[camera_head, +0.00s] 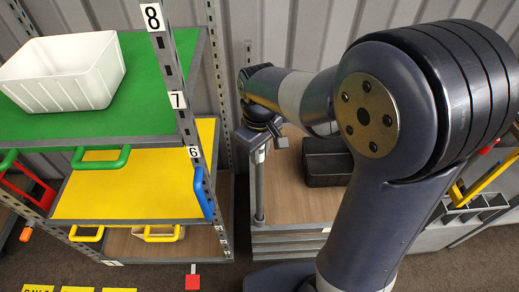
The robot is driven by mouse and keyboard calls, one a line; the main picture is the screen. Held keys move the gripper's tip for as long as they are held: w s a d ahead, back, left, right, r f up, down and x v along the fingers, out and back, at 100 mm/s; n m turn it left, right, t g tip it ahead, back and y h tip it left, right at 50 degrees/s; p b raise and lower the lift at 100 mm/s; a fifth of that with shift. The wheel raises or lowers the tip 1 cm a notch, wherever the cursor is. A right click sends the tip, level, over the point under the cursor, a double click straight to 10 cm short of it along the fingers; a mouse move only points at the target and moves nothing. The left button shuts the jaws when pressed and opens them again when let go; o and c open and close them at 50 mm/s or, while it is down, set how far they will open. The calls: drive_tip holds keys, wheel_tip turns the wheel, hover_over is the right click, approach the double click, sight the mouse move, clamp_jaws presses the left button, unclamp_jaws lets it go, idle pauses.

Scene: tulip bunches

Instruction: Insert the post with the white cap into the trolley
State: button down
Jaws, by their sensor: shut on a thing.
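The trolley (290,241) stands behind and partly behind my arm, with a wooden deck and a grey frame. A grey upright post (259,187) stands at the trolley's left front corner. A pale spot shows near its top, but I cannot clearly make out a white cap. My gripper (262,143) is at the top of this post, small and partly hidden by my wrist. It is shut on the post. The post looks upright, and its lower end is at the trolley's corner. I cannot tell whether it is seated in the frame or just above it.
A shelf rack (130,185) with green and yellow shelves stands close on the left, with a white bin (64,72) on top. A blue handle (202,194) juts from its right side. A black box (327,162) sits on the trolley deck. A corrugated wall is behind.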

drive_tip(key=shift+f, duration=0.15)
drive_tip(key=c, duration=1.2)
unclamp_jaws()
drive_tip(key=shift+o, duration=0.2)
drive_tip(key=shift+r+p, duration=2.1)
drive_tip(key=shift+r, duration=0.45)
drive_tip(key=shift+w, duration=0.1)
